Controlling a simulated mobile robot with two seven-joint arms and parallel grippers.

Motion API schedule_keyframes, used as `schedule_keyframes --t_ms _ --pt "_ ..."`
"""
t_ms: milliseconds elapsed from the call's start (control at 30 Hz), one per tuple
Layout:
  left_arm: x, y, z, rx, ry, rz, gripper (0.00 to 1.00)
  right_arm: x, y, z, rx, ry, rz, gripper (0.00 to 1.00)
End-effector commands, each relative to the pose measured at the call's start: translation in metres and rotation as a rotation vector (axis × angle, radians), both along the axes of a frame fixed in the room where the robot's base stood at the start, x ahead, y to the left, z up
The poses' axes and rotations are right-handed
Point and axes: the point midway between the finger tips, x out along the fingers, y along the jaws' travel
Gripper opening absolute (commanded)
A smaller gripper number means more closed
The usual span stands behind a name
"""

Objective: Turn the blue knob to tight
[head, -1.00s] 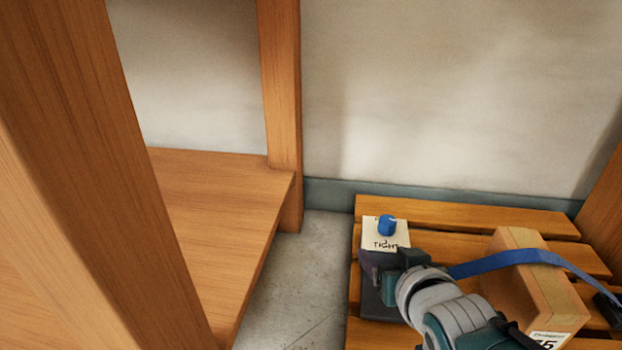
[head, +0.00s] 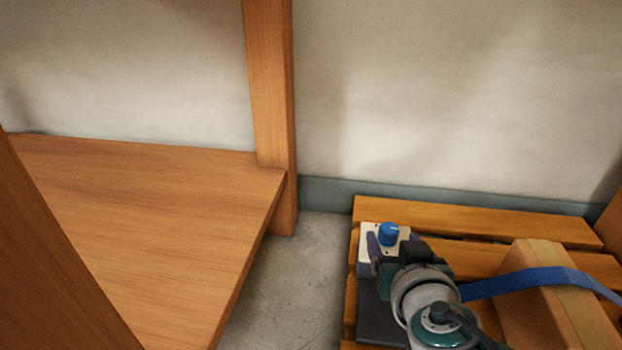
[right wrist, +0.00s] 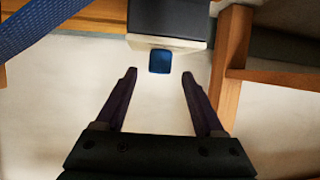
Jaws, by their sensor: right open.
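The blue knob (head: 388,234) stands on a pale plate (head: 364,256) on top of a dark box at the pallet's left end. In the right wrist view the blue knob (right wrist: 160,61) shows beyond the fingertips, between their lines, with clear space on both sides. My right gripper (head: 390,242) is open and empty, its fingers spread near the knob. In the right wrist view the open right gripper (right wrist: 159,74) does not touch the knob. The gripper covers most of the plate's lettering in the head view. My left gripper is not in view.
A cardboard box (head: 560,310) with a blue strap (head: 530,281) sits on the slatted wooden pallet (head: 470,215), right of my right arm. A wooden shelf (head: 150,220) with a post stands at left. Bare floor (head: 300,270) lies between shelf and pallet.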

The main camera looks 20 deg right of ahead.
Motion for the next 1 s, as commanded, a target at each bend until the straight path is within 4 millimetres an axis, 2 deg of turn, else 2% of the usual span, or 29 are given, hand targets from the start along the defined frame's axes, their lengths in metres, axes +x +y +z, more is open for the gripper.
schedule_keyframes --t_ms 33,233,600,1000 --pt "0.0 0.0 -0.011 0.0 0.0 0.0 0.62 0.009 -0.004 -0.009 -0.002 -0.001 -0.002 0.7" --pt "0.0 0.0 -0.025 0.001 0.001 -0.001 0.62 0.032 -0.015 -0.018 0.0 0.0 -0.001 0.7" --pt "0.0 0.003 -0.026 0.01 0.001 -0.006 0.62 0.038 -0.018 -0.018 0.001 0.002 0.0 0.7" --pt "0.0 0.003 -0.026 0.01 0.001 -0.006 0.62 0.038 -0.018 -0.018 0.001 0.002 0.0 0.27"
